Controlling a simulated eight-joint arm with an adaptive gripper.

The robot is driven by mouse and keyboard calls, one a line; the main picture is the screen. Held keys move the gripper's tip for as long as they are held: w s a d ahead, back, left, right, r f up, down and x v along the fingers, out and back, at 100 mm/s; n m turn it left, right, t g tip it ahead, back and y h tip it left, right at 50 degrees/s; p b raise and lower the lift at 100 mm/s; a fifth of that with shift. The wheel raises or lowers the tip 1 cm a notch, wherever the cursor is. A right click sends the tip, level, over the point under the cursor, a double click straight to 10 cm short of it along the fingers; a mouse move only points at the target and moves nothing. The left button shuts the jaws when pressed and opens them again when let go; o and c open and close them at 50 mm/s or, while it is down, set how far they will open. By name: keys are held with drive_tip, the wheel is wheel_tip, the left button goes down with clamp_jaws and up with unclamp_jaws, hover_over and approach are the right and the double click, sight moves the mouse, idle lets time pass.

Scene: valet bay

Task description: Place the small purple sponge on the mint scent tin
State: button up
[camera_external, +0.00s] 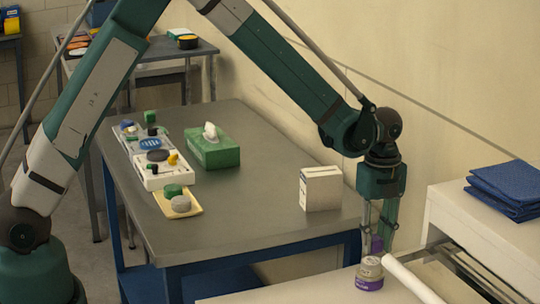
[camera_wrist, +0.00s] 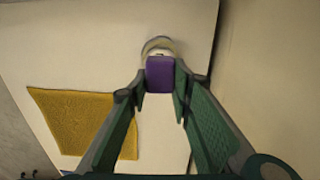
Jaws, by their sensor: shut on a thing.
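My gripper (camera_external: 377,236) is shut on the small purple sponge (camera_wrist: 160,74), which sits between its fingertips. The sponge (camera_external: 376,244) also shows in the external view, just above a round tin with a pale label (camera_external: 370,266). This tin appears stacked on a purple-banded tin (camera_external: 369,283) on the pale surface at the lower right. In the wrist view a round tin rim (camera_wrist: 158,44) shows just beyond the sponge, partly hidden by it. I cannot read the labels to tell which tin is mint, nor whether the sponge touches the upper tin.
A white roll (camera_external: 412,279) lies close right of the tins. A yellow cloth (camera_wrist: 75,120) lies left in the wrist view. A white box (camera_external: 320,188), a green tissue box (camera_external: 212,150) and trays stand on the grey table. Blue folded cloths (camera_external: 508,187) lie at right.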

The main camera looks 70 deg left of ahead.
sight(375, 250)
drive_tip(key=shift+f, duration=1.5)
drive_tip(key=shift+f, duration=0.15)
drive_tip(key=o, duration=0.7)
wheel_tip(375, 250, up, 12)
drive_tip(key=shift+r+p, duration=0.2)
drive_tip(key=shift+p, duration=0.15)
drive_tip(key=shift+r, duration=0.1)
